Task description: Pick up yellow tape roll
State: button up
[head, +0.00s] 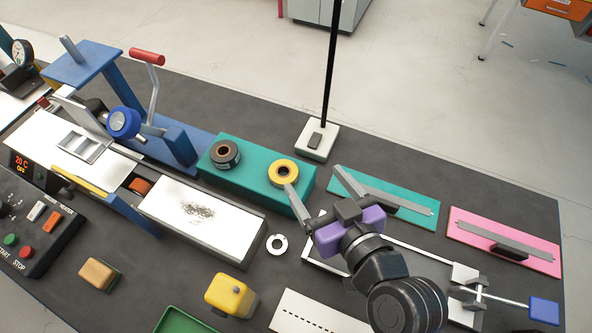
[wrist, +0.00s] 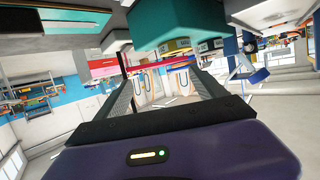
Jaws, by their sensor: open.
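The yellow tape roll (head: 283,172) lies flat on the right end of a long teal block (head: 250,178) in the head view. Its grey-brown core is visible. My gripper (head: 314,178), with a purple body, is open and empty just right of the roll. Its left fingertip overlaps the roll's lower right edge in the picture; I cannot tell whether they touch.
A dark brown tape roll (head: 225,153) sits left on the same block. A black pole on a white base (head: 317,141) stands behind. Teal (head: 390,197) and pink (head: 505,240) boards lie right. A blue-framed machine (head: 180,150) stands left. A yellow block (head: 231,295) is in front.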

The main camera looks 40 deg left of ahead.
aim_at(281, 167)
jog(key=shift+s+a+f+n+g, duration=0.8)
jog(key=shift+s+a+f+g, duration=0.05)
jog(key=shift+s+a+g, duration=0.05)
jog(key=shift+p+x, duration=0.7)
jog(key=shift+x, duration=2.75)
jog(key=shift+s+r, duration=0.1)
jog(key=c, duration=1.5)
jog(key=shift+r, duration=0.1)
